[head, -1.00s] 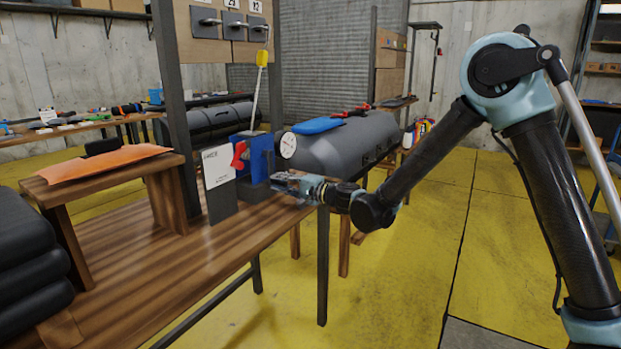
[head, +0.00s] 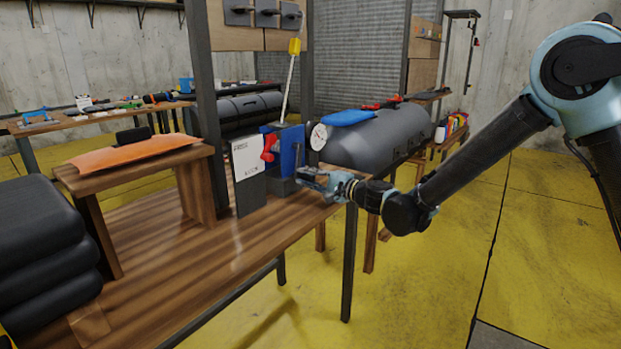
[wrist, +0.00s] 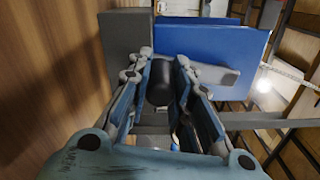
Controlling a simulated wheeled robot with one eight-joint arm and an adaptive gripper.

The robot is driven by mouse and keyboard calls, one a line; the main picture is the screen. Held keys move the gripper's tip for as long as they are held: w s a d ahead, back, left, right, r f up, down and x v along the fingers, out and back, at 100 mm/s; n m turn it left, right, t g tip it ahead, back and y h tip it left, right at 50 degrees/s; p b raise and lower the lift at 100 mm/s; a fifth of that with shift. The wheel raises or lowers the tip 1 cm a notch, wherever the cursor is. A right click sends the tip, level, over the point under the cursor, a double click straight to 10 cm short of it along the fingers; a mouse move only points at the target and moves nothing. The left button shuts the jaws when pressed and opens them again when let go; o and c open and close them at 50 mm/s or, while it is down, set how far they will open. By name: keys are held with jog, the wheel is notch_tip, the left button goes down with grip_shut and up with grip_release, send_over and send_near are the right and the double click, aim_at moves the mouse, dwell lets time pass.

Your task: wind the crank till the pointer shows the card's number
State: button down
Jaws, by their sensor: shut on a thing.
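A blue winch-like device (head: 290,150) stands on a wooden workbench, with a white round dial (head: 318,137) on its right side. The dial's pointer is too small to read. A white card (head: 246,156) stands on a dark holder in front of the device; its print is not legible. My gripper (head: 308,177) is at the device's near right side. In the wrist view my gripper (wrist: 162,85) is shut around a dark cylindrical crank handle (wrist: 160,82), with the blue body (wrist: 215,45) just beyond it. The crank arm (wrist: 215,75) shows grey to the right of the fingers.
A red knob (head: 268,147) sits between card and device. The bench front (head: 200,265) is clear.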

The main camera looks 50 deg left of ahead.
jog(key=c, duration=1.4)
grip_release()
jog(key=shift+s, duration=0.15)
jog(key=d, duration=0.4)
jog(key=w+d, duration=0.1)
jog(key=d, duration=0.3)
jog(key=w+d, duration=0.1)
jog(key=d, duration=0.3)
jog(key=shift+w, duration=0.2)
